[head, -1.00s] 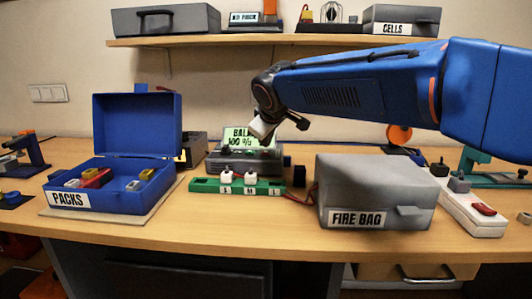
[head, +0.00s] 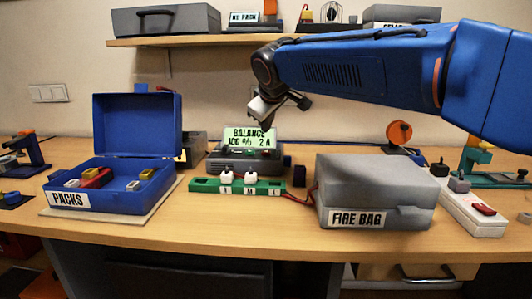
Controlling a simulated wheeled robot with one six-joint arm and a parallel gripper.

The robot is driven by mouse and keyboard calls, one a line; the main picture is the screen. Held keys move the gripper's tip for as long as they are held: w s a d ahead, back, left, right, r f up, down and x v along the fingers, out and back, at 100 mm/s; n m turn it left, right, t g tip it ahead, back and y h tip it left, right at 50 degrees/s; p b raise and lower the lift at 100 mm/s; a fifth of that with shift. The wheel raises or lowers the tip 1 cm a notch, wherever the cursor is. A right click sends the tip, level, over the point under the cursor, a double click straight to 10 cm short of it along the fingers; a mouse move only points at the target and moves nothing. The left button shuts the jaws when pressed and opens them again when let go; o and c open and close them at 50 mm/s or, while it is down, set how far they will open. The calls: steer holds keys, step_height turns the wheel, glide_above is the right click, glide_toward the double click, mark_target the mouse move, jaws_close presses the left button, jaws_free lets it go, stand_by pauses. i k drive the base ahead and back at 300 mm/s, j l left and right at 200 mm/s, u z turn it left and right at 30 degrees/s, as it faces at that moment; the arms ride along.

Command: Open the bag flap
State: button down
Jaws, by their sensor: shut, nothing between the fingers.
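The grey fire bag (head: 365,190) stands on the right half of the bench, with a "FIRE BAG" label on its front. Its top flap (head: 385,170) lies closed, and a small tab (head: 409,215) sticks out at the front right. Red and dark wires run from its left side. My gripper (head: 266,119) is in the air above and behind the green board, up and left of the bag and apart from it. It is shut and holds nothing. The inside of the bag is hidden.
An open blue "PACKS" box (head: 110,205) stands at the left with small packs inside. A charger (head: 243,155) reads "BALANCE 100 % 2A". In front of it lies a green board (head: 208,186). A white power strip (head: 475,212) lies right of the bag.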

mark_target(345, 181)
steer(key=k+l, duration=0.15)
steer(key=k, duration=0.35)
steer(key=k+l, duration=0.1)
steer(key=k, duration=0.4)
